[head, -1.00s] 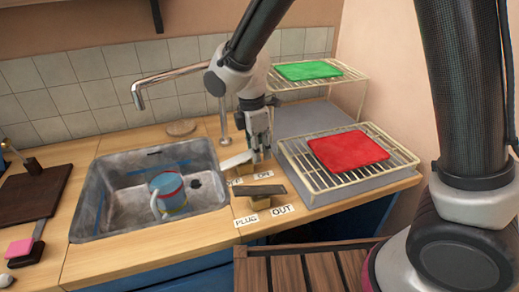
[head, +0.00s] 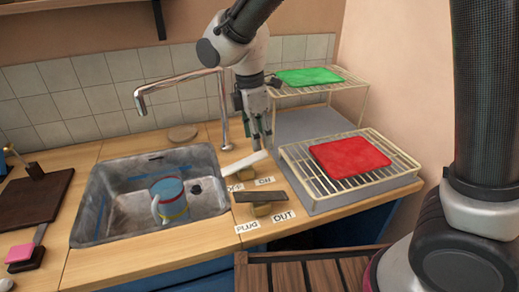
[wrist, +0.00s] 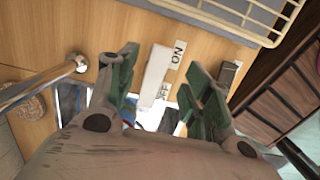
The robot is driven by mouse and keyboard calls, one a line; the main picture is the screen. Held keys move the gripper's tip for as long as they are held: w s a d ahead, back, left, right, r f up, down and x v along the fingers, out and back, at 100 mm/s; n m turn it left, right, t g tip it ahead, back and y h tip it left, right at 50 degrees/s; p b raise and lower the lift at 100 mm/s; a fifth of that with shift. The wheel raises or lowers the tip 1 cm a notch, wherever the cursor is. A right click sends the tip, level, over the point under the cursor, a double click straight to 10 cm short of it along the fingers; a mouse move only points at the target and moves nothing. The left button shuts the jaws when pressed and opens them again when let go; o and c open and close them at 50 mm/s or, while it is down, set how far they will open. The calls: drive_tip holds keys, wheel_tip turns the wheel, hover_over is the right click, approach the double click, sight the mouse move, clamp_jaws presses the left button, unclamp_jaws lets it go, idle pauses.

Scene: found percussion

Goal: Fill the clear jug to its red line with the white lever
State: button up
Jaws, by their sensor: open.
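The clear jug (head: 168,205) stands upright in the sink, bluish with a red band and a handle on its left. Its water level cannot be made out, and no stream shows under the spout. The white lever (head: 243,164) lies slanted behind the OFF and ON labels; it also shows in the wrist view (wrist: 156,72). Which label it is set to is unclear. My gripper (head: 259,136) is open and empty, just behind and above the lever. In the wrist view the lever shows between the open fingers (wrist: 163,62).
The faucet (head: 180,79) reaches over the sink (head: 85,225) from its post left of my gripper. A dark lever (head: 270,195) sits in front, by the PLUG and OUT labels. A wire rack with a red cloth (head: 348,155) stands right, close by.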

sight(256, 156)
drive_tip(key=r, duration=0.5)
drive_tip(key=shift+s+a, duration=0.1)
drive_tip(key=shift+a, duration=0.2)
drive_tip(key=s+d+r+m+t, duration=0.1)
drive_tip(key=s+d+m, duration=0.4)
drive_tip(key=d, duration=0.6)
drive_tip(key=s+d+r+m+t, duration=0.1)
drive_tip(key=s+d+r+m, duration=0.3)
drive_tip(key=d+m, duration=0.5)
drive_tip(key=s+d+r+m+t+y, duration=0.1)
drive_tip(key=s+d+m, duration=0.6)
drive_tip(key=d, duration=0.7)
drive_tip(key=shift+d+r+t, duration=0.2)
drive_tip(key=shift+r+t, duration=0.3)
drive_tip(key=shift+r, duration=0.2)
